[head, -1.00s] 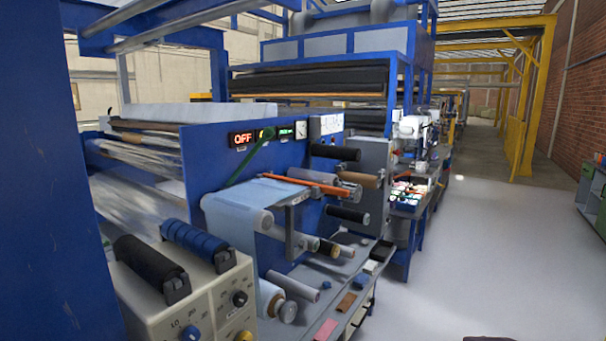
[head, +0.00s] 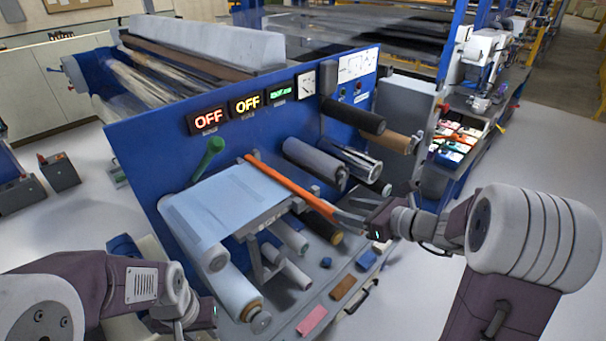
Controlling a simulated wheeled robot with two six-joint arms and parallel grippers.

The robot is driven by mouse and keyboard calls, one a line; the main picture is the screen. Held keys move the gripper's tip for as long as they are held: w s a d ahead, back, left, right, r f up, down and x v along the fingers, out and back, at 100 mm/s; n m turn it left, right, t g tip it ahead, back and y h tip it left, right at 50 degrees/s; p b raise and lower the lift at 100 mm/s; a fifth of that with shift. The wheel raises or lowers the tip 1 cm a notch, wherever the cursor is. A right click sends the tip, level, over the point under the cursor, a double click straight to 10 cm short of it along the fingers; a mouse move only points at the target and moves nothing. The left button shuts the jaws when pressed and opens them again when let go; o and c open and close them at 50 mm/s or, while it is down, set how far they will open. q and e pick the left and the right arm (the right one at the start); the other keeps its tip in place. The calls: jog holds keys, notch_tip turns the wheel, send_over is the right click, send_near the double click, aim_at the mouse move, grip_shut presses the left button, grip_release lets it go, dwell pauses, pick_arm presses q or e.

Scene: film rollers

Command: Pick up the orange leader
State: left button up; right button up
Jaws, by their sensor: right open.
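The orange leader (head: 290,187) is a long thin orange strip. It lies slantwise along the right edge of the pale blue film web (head: 230,200) at the front of the blue machine. My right gripper (head: 350,213) is open at the leader's near right end, its fingers around or right beside that end; I cannot tell whether they touch it. My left gripper (head: 198,318) is low at the front, left of the lower film roll and away from the leader. Its fingers are too hard to make out.
Several rollers (head: 315,163) stick out of the blue panel (head: 150,150) beside the leader. A shelf below holds a pink block (head: 312,320) and a brown block (head: 343,287). Open floor lies to the right.

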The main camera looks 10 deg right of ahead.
aim_at(320, 204)
jog(key=a, duration=0.2)
jog(key=w+a+p, duration=0.1)
jog(key=a, duration=0.1)
jog(key=shift+w, duration=0.15)
jog(key=shift+w+d+f, duration=0.15)
jog(key=shift+w+f, duration=0.15)
jog(key=shift+w+d+f, duration=0.2)
jog(key=shift+w, duration=0.05)
jog(key=shift+w+a+f+p, duration=0.1)
jog(key=shift+w+p, duration=0.2)
jog(key=shift+p, duration=0.05)
jog(key=p+x, duration=0.2)
jog(key=x, duration=0.2)
jog(key=shift+a, duration=0.3)
jog(key=shift+w+a+f, duration=0.15)
jog(key=shift+f, duration=0.05)
pick_arm(q)
jog(key=r, duration=0.1)
jog(key=a+r, duration=0.1)
jog(key=r, duration=0.1)
jog(key=shift+s+a+r, duration=0.15)
jog(key=shift+s+r, duration=0.05)
jog(key=shift+r, duration=0.05)
